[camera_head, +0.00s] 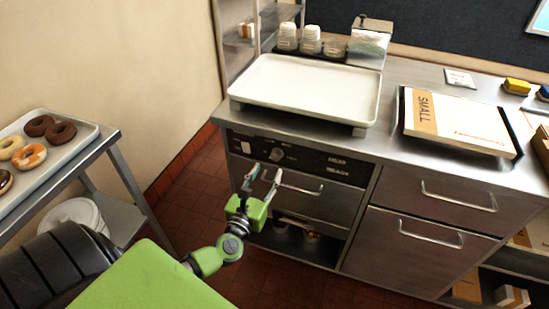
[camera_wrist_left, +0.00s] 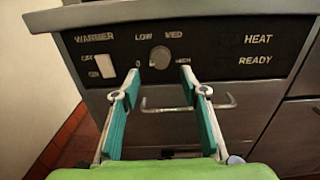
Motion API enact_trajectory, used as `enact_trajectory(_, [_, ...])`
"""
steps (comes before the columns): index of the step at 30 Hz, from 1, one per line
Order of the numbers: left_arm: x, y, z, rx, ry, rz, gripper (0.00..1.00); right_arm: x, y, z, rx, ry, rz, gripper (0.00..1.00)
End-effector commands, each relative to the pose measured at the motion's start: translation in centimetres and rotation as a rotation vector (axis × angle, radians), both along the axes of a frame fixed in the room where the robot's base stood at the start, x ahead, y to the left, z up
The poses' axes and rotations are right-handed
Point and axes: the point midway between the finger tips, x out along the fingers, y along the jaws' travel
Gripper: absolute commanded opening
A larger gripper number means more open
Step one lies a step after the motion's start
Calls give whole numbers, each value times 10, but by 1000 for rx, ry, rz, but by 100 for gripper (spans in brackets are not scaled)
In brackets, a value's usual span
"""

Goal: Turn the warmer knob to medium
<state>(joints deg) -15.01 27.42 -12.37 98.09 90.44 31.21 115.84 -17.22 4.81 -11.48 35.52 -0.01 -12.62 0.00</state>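The warmer knob (camera_wrist_left: 160,57) is a small round grey dial on the black control panel (camera_wrist_left: 210,48) of the steel counter. Labels 0, LOW, MED and HIGH surround it; I cannot tell which one it points at. In the head view the knob (camera_head: 277,154) is just beyond my left gripper (camera_head: 263,175). In the wrist view the left gripper's fingers (camera_wrist_left: 159,76) are spread, with the knob centred between and beyond the tips. The gap between them is empty, and contact with the knob is not evident. My right gripper is not in view.
A white on/off switch (camera_wrist_left: 105,66) is left of the knob. A drawer handle (camera_wrist_left: 165,108) runs below the panel. A large white tray (camera_head: 300,88) sits on the counter above. A rack with a tray of donuts (camera_head: 95,135) stands at the left.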

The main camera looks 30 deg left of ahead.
Motion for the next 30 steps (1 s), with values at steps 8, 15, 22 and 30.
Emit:
enact_trajectory(8, [51,12,0,2,0,0,40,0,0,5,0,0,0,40])
enact_trajectory(15, [67,16,-1,2,1,0,40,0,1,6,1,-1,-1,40])
enact_trajectory(22, [68,16,-1,1,2,-1,40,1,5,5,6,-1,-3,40])
enact_trajectory(30, [68,16,-1,1,2,-1,2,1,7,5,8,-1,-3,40])
